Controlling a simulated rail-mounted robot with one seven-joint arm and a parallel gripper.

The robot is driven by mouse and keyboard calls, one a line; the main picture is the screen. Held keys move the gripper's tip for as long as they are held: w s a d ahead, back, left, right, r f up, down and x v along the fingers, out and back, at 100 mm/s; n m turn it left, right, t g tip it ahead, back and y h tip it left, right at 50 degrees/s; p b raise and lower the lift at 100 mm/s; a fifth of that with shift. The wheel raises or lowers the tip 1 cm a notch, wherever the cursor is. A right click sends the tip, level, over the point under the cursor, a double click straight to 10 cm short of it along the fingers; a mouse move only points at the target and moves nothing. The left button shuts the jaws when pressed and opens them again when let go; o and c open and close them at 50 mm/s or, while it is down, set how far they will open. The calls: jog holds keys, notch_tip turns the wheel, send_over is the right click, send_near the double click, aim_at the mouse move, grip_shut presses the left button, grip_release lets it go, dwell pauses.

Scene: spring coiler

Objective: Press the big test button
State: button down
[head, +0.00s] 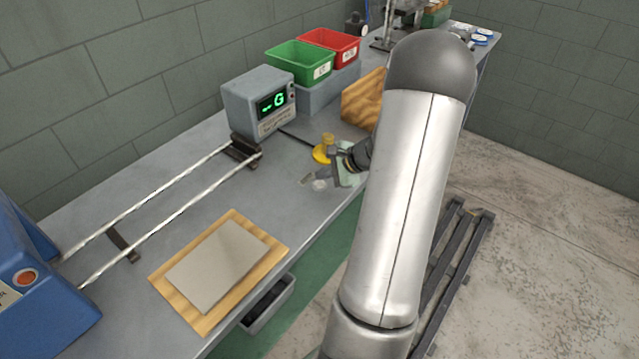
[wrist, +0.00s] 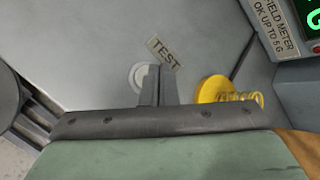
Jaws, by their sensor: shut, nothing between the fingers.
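The test button is a pale round disc (wrist: 137,77) on the grey bench, beside a small plate reading TEST (wrist: 164,53). In the head view the disc (head: 320,185) lies near the bench's front edge, close to my gripper (head: 327,173). In the wrist view my gripper (wrist: 157,72) has its fingers shut together, with nothing between them. The fingers cover the right part of the disc. I cannot tell whether the fingertips touch it or hover above it.
A yellow disc with a spring (wrist: 213,88) stands just right of the fingers. The field meter (head: 258,105) is behind it. Two rails (head: 160,205), a wooden board with a grey plate (head: 218,268) and a blue machine (head: 40,300) lie left. Green (head: 300,62) and red bins stand behind.

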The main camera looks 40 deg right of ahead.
aim_at(323, 185)
jog(key=shift+f, duration=0.15)
dwell(0.4)
jog(key=shift+f+b, duration=0.3)
jog(key=shift+b, duration=0.35)
jog(key=shift+f+b, duration=0.4)
jog(key=shift+b, duration=0.05)
dwell(0.3)
jog(key=shift+r, duration=0.15)
dwell(0.3)
jog(key=shift+r+p, duration=0.4)
jog(key=shift+r, duration=0.3)
jog(key=shift+r+p, duration=1.6)
jog(key=shift+r, duration=0.95)
jog(key=shift+f, duration=0.1)
